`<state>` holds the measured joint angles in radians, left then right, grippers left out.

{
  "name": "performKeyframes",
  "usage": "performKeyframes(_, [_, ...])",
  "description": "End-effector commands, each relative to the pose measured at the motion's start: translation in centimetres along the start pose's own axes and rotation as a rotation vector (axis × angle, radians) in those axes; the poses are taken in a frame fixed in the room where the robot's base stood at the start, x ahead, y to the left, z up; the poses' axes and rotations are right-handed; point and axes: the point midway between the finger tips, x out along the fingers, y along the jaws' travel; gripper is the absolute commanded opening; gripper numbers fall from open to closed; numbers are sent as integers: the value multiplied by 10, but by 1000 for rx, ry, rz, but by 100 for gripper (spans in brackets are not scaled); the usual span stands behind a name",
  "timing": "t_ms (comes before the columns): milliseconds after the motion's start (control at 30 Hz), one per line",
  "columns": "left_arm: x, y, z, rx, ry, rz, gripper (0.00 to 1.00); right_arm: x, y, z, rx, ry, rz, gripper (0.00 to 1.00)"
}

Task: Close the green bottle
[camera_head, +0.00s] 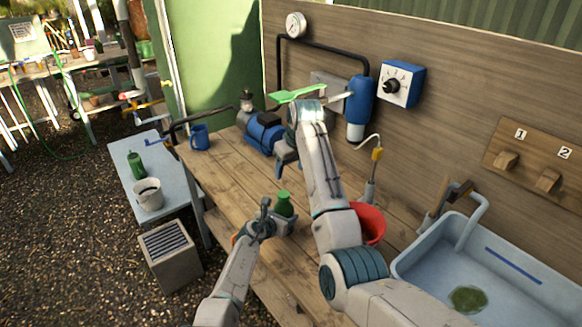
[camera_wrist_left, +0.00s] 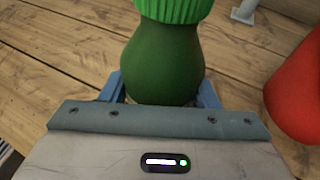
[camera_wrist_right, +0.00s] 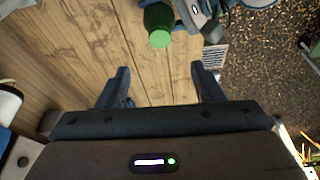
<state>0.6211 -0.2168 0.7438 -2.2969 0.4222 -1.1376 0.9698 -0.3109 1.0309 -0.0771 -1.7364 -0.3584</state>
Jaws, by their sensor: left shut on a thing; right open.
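The green bottle (camera_head: 284,208) stands upright above the wooden bench, with its body also in the left wrist view (camera_wrist_left: 163,65). A lighter green ribbed cap (camera_wrist_left: 172,9) is on its top; I cannot tell how tight it is. My left gripper (camera_head: 276,226) is shut on the bottle's lower body. My right gripper (camera_head: 286,158) is open and empty, above and behind the bottle. In the right wrist view the bottle's cap (camera_wrist_right: 160,39) lies beyond the open fingers (camera_wrist_right: 163,88), apart from them.
A red bucket (camera_head: 372,224) stands right of the bottle, partly behind my right arm. A blue mug (camera_head: 200,138) and a blue pump (camera_head: 262,134) are at the back. A blue sink (camera_head: 415,262) is at the right. Another green bottle (camera_head: 136,165) stands on the side table.

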Motion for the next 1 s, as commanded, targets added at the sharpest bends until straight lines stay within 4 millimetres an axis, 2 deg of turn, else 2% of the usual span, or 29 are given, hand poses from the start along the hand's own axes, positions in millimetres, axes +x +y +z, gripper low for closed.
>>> performKeyframes(233, [0, 0, 0, 0, 0, 0, 0, 1, 0, 0, 2, -1, 1, 61])
performKeyframes(367, [0, 0, 0, 0, 0, 1, 0, 8, 0, 0, 2, -2, 1, 61])
performKeyframes(467, [0, 0, 0, 0, 0, 0, 0, 21, 0, 0, 3, -3, 0, 61])
performKeyframes(800, [0, 0, 0, 0, 0, 0, 0, 86, 0, 0, 3, -4, 1, 61])
performKeyframes(1000, [0, 0, 0, 0, 0, 0, 0, 110, 0, 0, 2, -3, 2, 61])
